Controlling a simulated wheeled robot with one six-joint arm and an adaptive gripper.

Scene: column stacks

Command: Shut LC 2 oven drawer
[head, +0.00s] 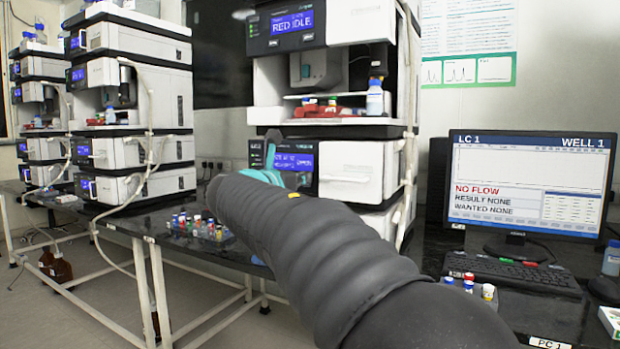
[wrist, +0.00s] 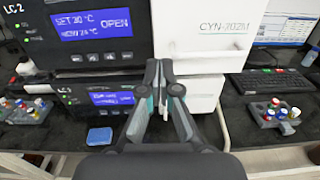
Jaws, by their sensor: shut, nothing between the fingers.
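The LC 2 oven panel (wrist: 98,32) has a blue display reading OPEN, with set and current temperatures. The white drawer front (wrist: 212,32) beside it is marked CYN-702M. In the head view the oven drawer front (head: 352,172) is white, low in the nearest stack; how far it stands out is hard to tell. My gripper (wrist: 158,66) is shut and empty, its fingertips at the lower edge of the oven, near the join of panel and white front. Contact cannot be told. In the head view my gripper (head: 270,152) is partly hidden by my arm.
Below the oven is another unit with a blue display (wrist: 108,98). Vial racks stand left (wrist: 24,110) and right (wrist: 276,116) on the dark bench. A blue block (wrist: 99,136) lies in front. A monitor (head: 527,185) and keyboard (head: 515,272) are at right.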

